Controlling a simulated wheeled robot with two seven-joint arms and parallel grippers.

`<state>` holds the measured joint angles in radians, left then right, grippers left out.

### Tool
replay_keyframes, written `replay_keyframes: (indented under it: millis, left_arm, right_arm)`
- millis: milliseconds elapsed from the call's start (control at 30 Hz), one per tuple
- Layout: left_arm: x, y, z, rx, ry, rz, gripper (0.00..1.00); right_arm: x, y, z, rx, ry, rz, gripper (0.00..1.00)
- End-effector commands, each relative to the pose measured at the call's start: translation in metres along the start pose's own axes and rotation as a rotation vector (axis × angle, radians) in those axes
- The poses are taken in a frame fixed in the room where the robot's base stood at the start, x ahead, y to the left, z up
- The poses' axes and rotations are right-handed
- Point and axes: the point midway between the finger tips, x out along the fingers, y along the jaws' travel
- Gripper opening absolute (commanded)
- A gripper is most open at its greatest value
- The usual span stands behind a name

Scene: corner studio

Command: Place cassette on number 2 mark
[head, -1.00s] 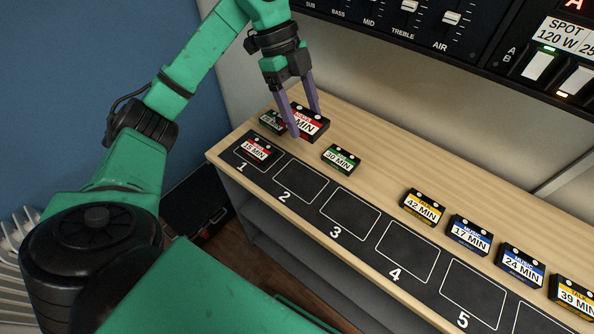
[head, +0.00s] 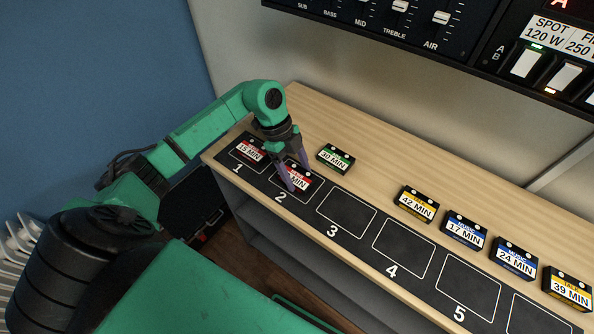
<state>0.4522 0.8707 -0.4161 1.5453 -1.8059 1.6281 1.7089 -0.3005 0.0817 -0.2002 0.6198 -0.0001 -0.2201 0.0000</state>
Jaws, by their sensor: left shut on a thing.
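A black cassette with a red and white label ending in "MIN" (head: 299,178) is at the outlined box of the number 2 mark (head: 281,196). My left gripper (head: 293,176) is shut on this cassette, with its purple fingers at either side of it. The gripper covers part of the label, and I cannot tell whether the cassette touches the mat. Another red-labelled cassette, "15 MIN" (head: 250,149), lies in the box of mark 1. My right gripper is out of view.
A green-labelled "30 MIN" cassette (head: 335,158) lies on the wood behind the strip. Yellow "42 MIN" (head: 416,203) and several more cassettes lie to the right. Boxes 3 (head: 347,212), 4 (head: 403,247) and 5 (head: 468,287) are empty. A control panel hangs above.

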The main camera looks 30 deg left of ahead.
Motion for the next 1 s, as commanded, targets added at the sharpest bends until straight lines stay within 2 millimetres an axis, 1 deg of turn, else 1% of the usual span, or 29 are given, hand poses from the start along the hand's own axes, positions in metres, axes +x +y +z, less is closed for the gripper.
replay_keyframes:
  millis: [67, 100, 133, 167, 400, 467, 567, 667, 800, 900, 1000]
  left_arm:
    - [0.002, 0.0, 0.001, 0.0, 0.0, 0.001, 0.15]
    - [0.002, 0.0, 0.001, 0.0, 0.0, 0.001, 0.83]
    - [0.002, 0.0, 0.001, 0.0, 0.0, 0.001, 0.94]
    - [0.002, 0.0, 0.001, 0.0, 0.0, 0.001, 1.0]
    - [0.0, 0.0, 0.0, 0.0, 0.0, 0.0, 1.0]
    - [-0.003, 0.0, 0.0, 0.0, -0.001, -0.001, 1.0]
    - [-0.014, -0.001, 0.001, 0.0, -0.003, -0.003, 1.0]
    - [-0.035, -0.001, 0.001, 0.001, -0.004, -0.005, 1.0]
    - [-0.073, -0.001, 0.001, 0.0, -0.003, -0.005, 1.0]
    - [-0.098, -0.001, 0.0, 0.0, -0.002, -0.005, 1.0]
    - [-0.114, -0.001, 0.0, -0.001, -0.001, -0.002, 1.0]
  right_arm:
    - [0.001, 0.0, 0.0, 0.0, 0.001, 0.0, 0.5]
    - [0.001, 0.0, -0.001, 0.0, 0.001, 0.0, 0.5]
    - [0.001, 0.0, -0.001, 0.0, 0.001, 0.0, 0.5]
    - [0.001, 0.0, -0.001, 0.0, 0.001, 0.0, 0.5]
    - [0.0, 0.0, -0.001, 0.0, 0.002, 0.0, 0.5]
    - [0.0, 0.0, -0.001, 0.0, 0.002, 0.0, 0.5]
    - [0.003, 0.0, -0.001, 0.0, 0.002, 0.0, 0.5]
    - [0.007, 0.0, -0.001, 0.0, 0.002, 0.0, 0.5]
    - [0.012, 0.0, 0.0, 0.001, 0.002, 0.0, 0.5]
    - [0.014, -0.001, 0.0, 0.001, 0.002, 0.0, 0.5]
    - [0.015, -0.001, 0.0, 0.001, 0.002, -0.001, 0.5]
